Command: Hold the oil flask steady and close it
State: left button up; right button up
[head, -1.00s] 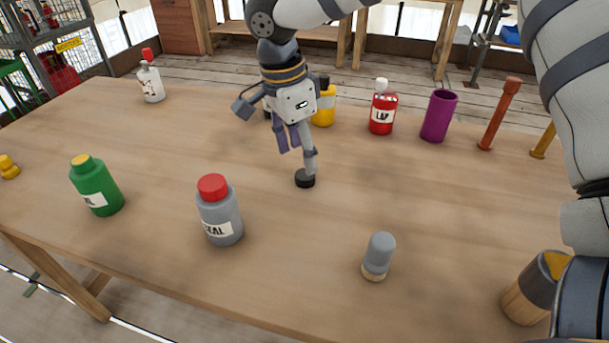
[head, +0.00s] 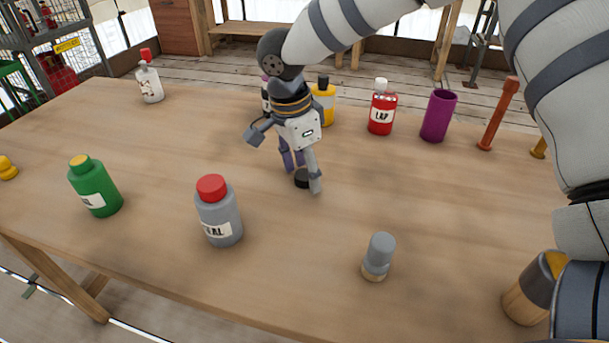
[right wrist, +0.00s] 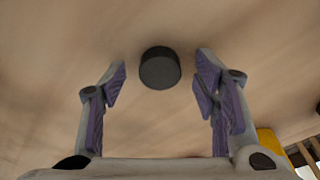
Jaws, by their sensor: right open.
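A small black cap (head: 301,179) lies on the table. My right gripper (head: 303,176) is open and low over the table around it. In the right wrist view the cap (right wrist: 160,68) shows between and slightly beyond the two open fingertips (right wrist: 161,80), apart from both. A bottle (head: 266,97) stands behind my right gripper and is mostly hidden; I cannot tell whether it is the oil flask. A green bottle (head: 96,188) with a yellow cap stands at the left, its label only partly readable. My left gripper is not in view.
A grey bottle with a red cap (head: 218,212) and a small grey piece (head: 379,254) stand in front. Yellow (head: 323,103), red (head: 382,112) and purple (head: 438,115) items stand behind, with a red-brown post (head: 498,115). A white bottle (head: 150,84) is at the back left.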

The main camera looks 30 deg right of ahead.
aim_at(307, 173)
jog(key=c, duration=0.9)
jog(key=shift+o, duration=0.2)
jog(key=shift+r, duration=0.1)
jog(key=shift+r, duration=0.2)
notch_tip(307, 173, up, 3)
jog(key=shift+f, duration=0.1)
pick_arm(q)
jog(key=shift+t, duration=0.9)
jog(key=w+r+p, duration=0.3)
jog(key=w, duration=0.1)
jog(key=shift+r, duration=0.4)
pick_arm(e)
jog(key=s+a+r, duration=0.6)
jog(key=s+r, duration=0.3)
jog(key=s, duration=0.3)
jog(key=shift+s+r, duration=0.3)
jog(key=shift+s, duration=0.05)
